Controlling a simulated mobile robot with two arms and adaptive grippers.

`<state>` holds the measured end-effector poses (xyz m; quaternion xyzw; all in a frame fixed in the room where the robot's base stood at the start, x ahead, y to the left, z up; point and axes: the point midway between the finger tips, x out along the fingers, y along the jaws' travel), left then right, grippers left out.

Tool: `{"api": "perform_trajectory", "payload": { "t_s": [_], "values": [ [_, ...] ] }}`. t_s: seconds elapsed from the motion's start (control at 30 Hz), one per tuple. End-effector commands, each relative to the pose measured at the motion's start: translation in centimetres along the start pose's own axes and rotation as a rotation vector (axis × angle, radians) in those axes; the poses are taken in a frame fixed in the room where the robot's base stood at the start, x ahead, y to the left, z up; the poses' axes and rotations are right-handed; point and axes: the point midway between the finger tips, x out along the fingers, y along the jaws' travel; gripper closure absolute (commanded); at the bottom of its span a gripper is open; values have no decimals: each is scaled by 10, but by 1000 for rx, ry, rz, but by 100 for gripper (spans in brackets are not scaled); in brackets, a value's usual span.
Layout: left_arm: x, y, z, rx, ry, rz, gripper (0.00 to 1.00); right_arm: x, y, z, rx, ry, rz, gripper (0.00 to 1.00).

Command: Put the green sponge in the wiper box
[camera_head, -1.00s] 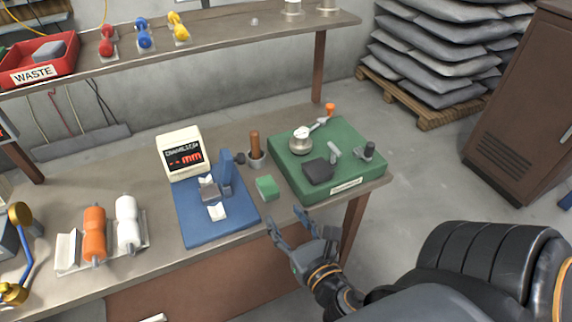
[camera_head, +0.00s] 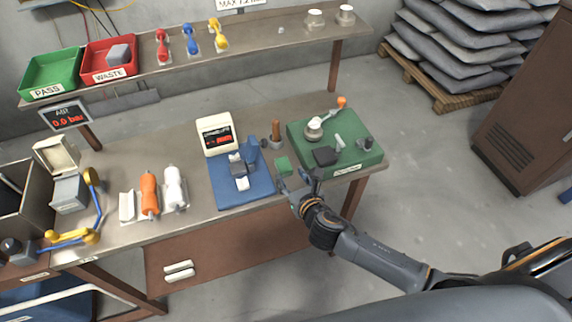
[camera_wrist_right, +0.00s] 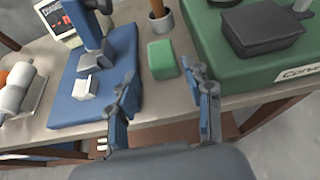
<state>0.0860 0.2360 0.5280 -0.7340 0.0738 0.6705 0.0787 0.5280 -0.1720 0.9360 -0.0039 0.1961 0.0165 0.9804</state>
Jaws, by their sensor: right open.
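The green sponge (camera_head: 284,165) is a small block lying on the workbench between the blue gauge mat and the green board. It also shows in the right wrist view (camera_wrist_right: 163,62), just beyond and between my fingertips. My right gripper (camera_head: 295,181) is open and empty at the bench's front edge, close to the sponge with a small gap. In the right wrist view its two fingers (camera_wrist_right: 162,76) are spread wide. A box with a raised cream lid (camera_head: 56,154) stands at the bench's left; I cannot tell whether it is the wiper box. My left gripper is out of view.
The blue mat (camera_head: 258,194) with a gauge lies left of the sponge. The green board (camera_head: 372,157) with tools lies right. A cup with a brown handle (camera_head: 275,130) stands behind. Orange (camera_head: 149,194) and white spools sit further left. Red and green trays are on the shelf.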

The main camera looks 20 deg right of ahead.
Motion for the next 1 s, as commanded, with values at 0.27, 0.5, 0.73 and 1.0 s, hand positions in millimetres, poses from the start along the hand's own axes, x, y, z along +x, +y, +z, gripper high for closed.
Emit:
{"api": "perform_trajectory", "payload": {
  "t_s": [0.27,0.5,0.73,1.0],
  "values": [
    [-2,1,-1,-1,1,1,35,29,0,1,1,-1,0,49],
    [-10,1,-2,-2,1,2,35,55,-1,2,3,-1,-1,49],
    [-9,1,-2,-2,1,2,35,78,-1,1,1,-1,0,49],
    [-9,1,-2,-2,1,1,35,80,-2,0,1,-1,0,51]
  ]
}}
